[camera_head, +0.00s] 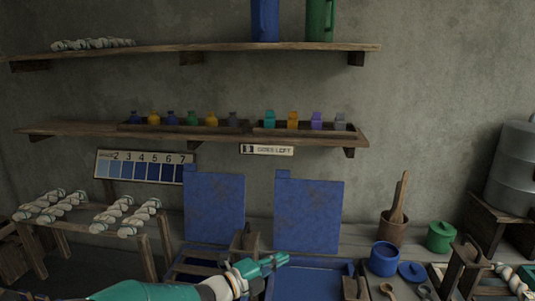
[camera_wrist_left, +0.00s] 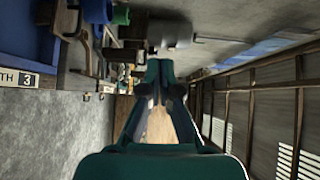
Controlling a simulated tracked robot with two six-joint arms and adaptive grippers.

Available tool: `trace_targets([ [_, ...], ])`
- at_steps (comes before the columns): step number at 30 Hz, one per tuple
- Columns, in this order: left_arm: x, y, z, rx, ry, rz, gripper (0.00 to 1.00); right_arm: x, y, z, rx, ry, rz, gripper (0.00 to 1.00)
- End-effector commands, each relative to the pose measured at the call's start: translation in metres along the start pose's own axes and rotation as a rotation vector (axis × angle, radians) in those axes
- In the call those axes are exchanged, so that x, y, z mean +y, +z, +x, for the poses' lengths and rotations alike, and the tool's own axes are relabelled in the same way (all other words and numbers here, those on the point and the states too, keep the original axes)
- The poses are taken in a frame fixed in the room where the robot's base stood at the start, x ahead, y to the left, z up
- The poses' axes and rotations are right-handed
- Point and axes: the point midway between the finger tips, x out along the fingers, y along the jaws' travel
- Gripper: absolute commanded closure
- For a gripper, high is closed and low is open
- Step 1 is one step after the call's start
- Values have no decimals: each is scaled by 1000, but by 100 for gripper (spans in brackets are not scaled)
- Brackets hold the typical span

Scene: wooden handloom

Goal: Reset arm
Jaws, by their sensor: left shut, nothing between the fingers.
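My left gripper (camera_head: 272,261) comes in from the lower left in the head view, a teal arm with a pale wrist. Its fingers are together and point right, in front of the blue panels. In the left wrist view the teal fingers (camera_wrist_left: 158,70) converge at the tips with nothing held between them. That view is turned on its side and looks along the room. My right gripper does not show in either view.
Two wall shelves (camera_head: 200,50) hold bottles and skeins. Two upright blue panels (camera_head: 308,215) stand behind the gripper. A blue pot (camera_head: 384,259), a green pot (camera_head: 440,237) and small tools crowd the right side. A rack of skeins (camera_head: 92,212) stands left.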

Motion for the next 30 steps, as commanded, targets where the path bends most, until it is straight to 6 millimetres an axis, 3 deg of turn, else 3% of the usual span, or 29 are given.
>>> trace_targets([
  [3, 16, 20, -15, -37, 18, -24, 100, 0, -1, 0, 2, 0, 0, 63],
  [11, 78, 29, -48, -118, 103, -190, 100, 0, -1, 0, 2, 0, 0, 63],
  [14, 109, 30, -65, -172, 150, -303, 100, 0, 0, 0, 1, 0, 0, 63],
  [19, 179, 21, -108, -321, 265, -621, 100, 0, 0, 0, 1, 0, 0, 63],
  [23, 248, -8, -161, -514, 389, -1001, 100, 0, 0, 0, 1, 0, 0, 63],
  [27, 310, -64, -229, -791, 518, -1451, 100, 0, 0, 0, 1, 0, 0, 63],
  [30, 336, -113, -274, -1017, 589, -1743, 100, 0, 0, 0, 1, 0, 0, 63],
])
